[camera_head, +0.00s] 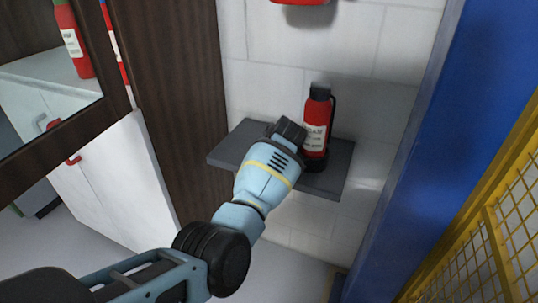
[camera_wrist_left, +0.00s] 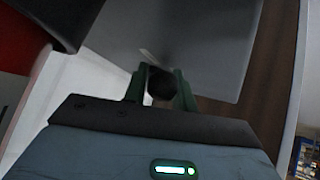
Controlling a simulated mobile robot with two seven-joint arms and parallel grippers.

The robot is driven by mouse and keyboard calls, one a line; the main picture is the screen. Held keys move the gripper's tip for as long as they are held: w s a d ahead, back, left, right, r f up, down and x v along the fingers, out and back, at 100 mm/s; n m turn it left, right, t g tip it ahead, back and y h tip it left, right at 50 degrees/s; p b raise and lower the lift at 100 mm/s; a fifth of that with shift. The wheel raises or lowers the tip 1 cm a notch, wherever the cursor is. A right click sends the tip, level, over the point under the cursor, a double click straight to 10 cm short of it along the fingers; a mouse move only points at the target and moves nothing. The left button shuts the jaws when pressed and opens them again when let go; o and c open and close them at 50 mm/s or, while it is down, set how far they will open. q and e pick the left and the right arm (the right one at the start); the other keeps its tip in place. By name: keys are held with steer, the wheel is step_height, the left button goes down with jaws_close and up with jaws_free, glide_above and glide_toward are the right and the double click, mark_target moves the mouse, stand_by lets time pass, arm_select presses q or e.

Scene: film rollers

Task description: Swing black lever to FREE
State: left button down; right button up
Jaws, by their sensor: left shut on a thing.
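My left gripper (camera_wrist_left: 160,82) has its two green fingers shut on a dark, rounded thing (camera_wrist_left: 160,90) in the left wrist view. It looks like the end of the black lever; the rest of the lever and any FREE marking cannot be made out. In the head view my left arm reaches up from the lower left to the grey shelf, and its dark gripper body (camera_head: 290,131) is just left of the extinguisher. The fingers are hidden there behind the wrist. My right gripper is not in view.
A red extinguisher (camera_head: 317,125) with a black top stands on the grey wall shelf (camera_head: 235,146), close right of my gripper. A blue post (camera_head: 430,150) and yellow mesh (camera_head: 510,225) stand at the right. Dark wood panelling (camera_head: 178,90) and a white cabinet (camera_head: 120,185) are at the left.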

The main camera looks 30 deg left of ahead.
arm_select(q)
steer(key=shift+w+d+n+y+b, duration=0.3)
steer(key=shift+n+b, duration=0.2)
steer(key=shift+b, duration=0.3)
steer(key=shift+g, duration=0.3)
steer(key=c, duration=1.4)
jaws_free()
steer(key=shift+o, duration=0.2)
steer(key=shift+p+v, duration=0.8)
steer(key=shift+v, duration=3.1)
